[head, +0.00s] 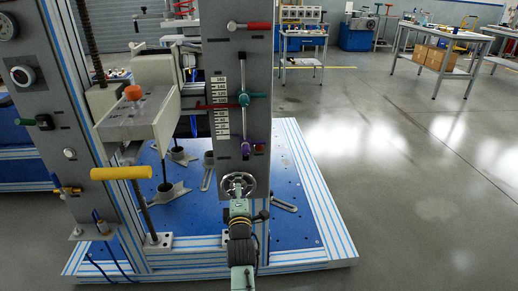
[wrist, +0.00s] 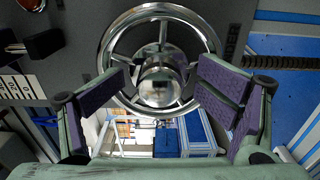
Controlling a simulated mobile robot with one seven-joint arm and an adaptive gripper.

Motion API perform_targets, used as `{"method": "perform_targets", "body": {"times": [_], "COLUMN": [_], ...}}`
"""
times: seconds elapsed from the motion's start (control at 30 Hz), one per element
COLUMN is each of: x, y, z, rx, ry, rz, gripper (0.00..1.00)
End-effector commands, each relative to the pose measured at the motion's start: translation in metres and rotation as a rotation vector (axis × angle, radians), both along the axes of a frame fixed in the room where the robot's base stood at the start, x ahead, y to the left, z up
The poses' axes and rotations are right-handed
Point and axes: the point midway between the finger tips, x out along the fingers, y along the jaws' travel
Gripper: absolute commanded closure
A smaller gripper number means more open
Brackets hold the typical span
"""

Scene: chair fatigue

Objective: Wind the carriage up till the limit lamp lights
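A chrome spoked handwheel (head: 238,185) sits low on the grey front column; it also fills the upper middle of the wrist view (wrist: 161,20). My gripper (head: 239,198) is right in front of it. In the wrist view, my purple-padded fingers (wrist: 163,88) are spread wide on either side of the round hub, overlapping the rim; whether they touch it I cannot tell. The carriage (head: 150,112), a pale block with an orange knob, stands behind and left, beside a printed scale (head: 220,108). A small red lamp-like dome (head: 258,149) looks dark; I cannot tell whether it is the limit lamp.
The blue base plate (head: 285,227) has a pale striped frame. The floor to the right (head: 410,190) is clear; workbenches stand behind.

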Motion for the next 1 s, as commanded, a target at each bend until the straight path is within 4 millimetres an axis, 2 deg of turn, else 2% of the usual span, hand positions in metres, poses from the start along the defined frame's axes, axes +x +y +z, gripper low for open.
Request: {"method": "perform_targets", "body": {"times": [0.27,0.7,1.0], "x": [-0.001,-0.05,-0.055], "y": [0.0,0.0,0.0], "z": [0.004,0.002,0.001], "rx": [0.0,0.0,0.0], "ry": [-0.007,-0.003,-0.003], "rz": [0.001,0.0,0.0], "gripper": [0.48,0.48,0.48]}}
